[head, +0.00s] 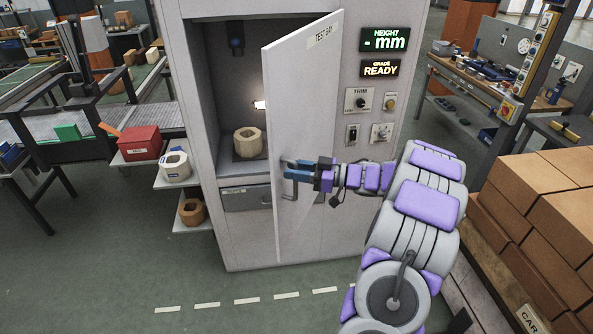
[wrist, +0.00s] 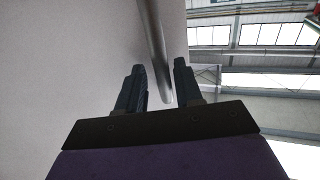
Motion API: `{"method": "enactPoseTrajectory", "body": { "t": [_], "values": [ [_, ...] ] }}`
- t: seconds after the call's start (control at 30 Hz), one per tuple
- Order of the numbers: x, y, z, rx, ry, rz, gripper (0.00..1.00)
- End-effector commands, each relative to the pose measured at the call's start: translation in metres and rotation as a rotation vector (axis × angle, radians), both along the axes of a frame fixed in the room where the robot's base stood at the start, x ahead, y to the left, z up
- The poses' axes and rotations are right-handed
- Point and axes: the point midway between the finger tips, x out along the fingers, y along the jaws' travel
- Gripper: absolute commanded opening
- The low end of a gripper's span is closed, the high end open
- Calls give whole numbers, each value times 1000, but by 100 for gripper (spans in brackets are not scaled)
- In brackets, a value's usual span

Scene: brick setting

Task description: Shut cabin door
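The cabin door (head: 302,120) is a white panel labelled "TEST BAY" and stands open, swung out from the cabinet. A grey bar handle (head: 290,188) is on its face. My gripper (head: 286,169), with blue fingers, is at the handle. In the wrist view the handle bar (wrist: 153,45) passes between the two fingers of my gripper (wrist: 160,70), with a gap showing on each side. The fingers are apart. Inside the open cabin (head: 205,95), a beige hexagonal block with a hole (head: 249,142) stands on the cabin floor.
A control panel with a "READY" display (head: 380,68) and knobs is right of the door. Side shelves on the left hold a red bin (head: 140,142) and ring-shaped blocks (head: 176,166). Stacked brown boxes (head: 540,215) stand at the right. The green floor in front is clear.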

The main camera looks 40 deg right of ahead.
Motion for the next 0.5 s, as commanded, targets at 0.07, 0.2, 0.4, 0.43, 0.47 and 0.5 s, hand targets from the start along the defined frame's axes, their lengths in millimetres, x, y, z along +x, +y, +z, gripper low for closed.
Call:
{"method": "enactPoseTrajectory", "body": {
  "t": [0.07, 0.2, 0.4, 0.43, 0.47, 0.5],
  "values": [
    [1, 2, 0, 0, 0, 1, 35],
    [1, 1, 0, 0, 0, 1, 35],
    [1, -1, -1, 2, 0, 1, 21],
    [1, -1, -1, 2, 0, 1, 18],
    [1, -1, -1, 3, 1, 0, 15],
    [1, -2, -1, 3, 1, 0, 11]
  ]
}}
